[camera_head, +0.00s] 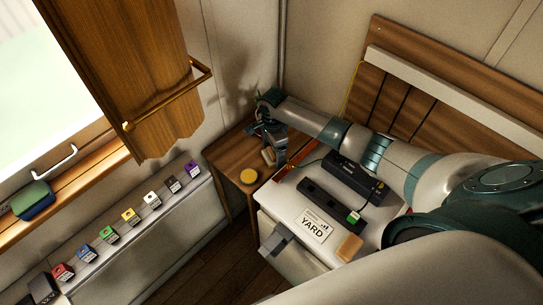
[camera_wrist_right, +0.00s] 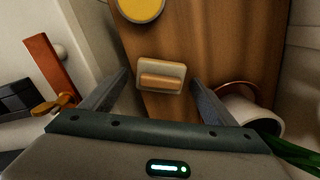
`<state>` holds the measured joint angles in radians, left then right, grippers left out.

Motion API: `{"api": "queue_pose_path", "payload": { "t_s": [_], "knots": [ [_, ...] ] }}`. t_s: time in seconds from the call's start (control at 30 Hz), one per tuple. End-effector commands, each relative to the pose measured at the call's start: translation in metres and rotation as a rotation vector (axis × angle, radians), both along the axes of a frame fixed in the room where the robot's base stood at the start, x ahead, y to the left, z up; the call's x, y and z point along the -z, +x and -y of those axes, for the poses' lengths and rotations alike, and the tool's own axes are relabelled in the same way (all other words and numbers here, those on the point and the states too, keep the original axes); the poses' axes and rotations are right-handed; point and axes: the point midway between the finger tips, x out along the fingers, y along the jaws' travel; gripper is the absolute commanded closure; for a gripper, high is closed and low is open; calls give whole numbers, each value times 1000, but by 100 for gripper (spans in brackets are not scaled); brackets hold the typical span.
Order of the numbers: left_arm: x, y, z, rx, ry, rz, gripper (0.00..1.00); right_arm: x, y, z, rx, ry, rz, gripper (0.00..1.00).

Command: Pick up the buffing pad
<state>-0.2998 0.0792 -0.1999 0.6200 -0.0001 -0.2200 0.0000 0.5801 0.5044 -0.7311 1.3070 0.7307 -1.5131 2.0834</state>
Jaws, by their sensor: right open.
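A pale block with a raised tan grip, which I take to be the buffing pad (camera_wrist_right: 162,77), lies on the wooden side table. It shows small in the head view (camera_head: 268,156), partly beside my gripper. My right gripper (camera_wrist_right: 159,78) is open, with one finger to each side of the pad in the wrist view. The pad appears a little beyond the fingertips, and I see no clear contact. In the head view the right gripper (camera_head: 272,150) is over the back of the table. My left gripper is not in view.
A yellow round thing (camera_head: 248,176) lies near the pad on the side table (camera_head: 232,155). A white pot (camera_wrist_right: 256,113) with a green plant is close to the right finger. A white cabinet to the right bears black devices (camera_head: 355,178), a YARD sign (camera_head: 312,226) and a tan block (camera_head: 349,247).

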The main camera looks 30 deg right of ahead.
Motion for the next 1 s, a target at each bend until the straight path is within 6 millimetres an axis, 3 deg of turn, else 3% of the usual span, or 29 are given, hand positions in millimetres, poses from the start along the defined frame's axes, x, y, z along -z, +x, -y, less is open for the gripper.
{"api": "queue_pose_path", "payload": {
  "t_s": [0.23,0.4,0.5,0.77,1.0],
  "knots": [
    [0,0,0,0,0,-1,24,0,0,0,0,0,0,20],
    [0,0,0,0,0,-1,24,0,0,0,0,0,0,60],
    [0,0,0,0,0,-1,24,0,0,0,0,0,0,67],
    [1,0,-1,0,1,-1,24,-2,0,0,0,1,1,67],
    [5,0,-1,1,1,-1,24,-22,1,-1,-2,2,2,67]
  ]
}}
